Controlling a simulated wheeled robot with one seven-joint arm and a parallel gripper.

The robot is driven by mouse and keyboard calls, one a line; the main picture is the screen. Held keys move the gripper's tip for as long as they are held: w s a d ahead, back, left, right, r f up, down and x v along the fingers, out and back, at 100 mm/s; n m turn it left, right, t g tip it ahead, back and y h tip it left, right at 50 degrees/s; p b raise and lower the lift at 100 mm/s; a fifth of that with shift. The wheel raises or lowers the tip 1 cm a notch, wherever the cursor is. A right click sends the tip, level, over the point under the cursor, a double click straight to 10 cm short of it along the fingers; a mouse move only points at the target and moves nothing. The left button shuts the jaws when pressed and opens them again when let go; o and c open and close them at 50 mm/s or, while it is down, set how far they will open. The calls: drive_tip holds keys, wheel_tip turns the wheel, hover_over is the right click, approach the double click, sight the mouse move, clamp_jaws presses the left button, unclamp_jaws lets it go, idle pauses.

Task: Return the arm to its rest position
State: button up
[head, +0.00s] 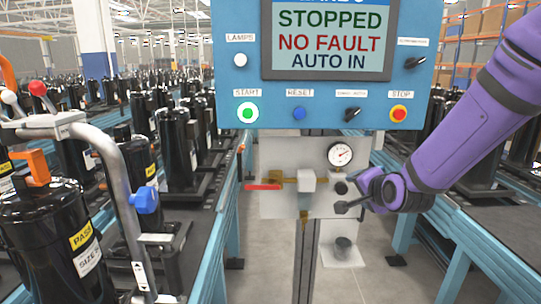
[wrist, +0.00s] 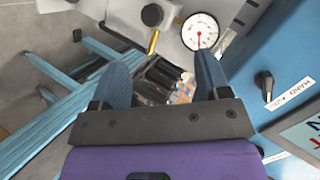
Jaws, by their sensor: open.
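My purple arm (head: 450,135) reaches in from the right side of the head view, in front of the right part of the blue control panel's stand. My gripper (head: 342,198) is at the lower right of the grey valve plate (head: 275,207), below the pressure gauge (head: 340,154). The gauge (wrist: 200,31) is just beyond the right finger. I cannot tell how far the fingertips are from the plate.
The blue control panel (head: 240,85) hangs above my gripper; its screen (head: 330,40) reads STOPPED, NO FAULT, AUTO IN. A red-handled valve (head: 264,187) is on the plate. Black compressors (head: 178,150) line the left conveyor. A chrome hooked bar (head: 125,190) stands at front left.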

drive_tip(key=s+d+r+n+g, duration=0.2)
drive_tip(key=s+r+n, duration=0.1)
drive_tip(key=s, duration=0.7)
drive_tip(key=s+d+r+n+g+h, duration=0.1)
drive_tip(key=s+d+r+n+g, duration=0.2)
drive_tip(key=s, duration=0.8)
drive_tip(key=s+d+r+n+g+h, duration=0.1)
drive_tip(key=s+r+n, duration=0.3)
drive_tip(key=s, duration=0.6)
wheel_tip(320, 180, up, 2)
drive_tip(key=shift+s+d+r+n+g, duration=0.15)
drive_tip(key=shift+d+r+n+g, duration=0.2)
drive_tip(key=shift+d+g, duration=0.35)
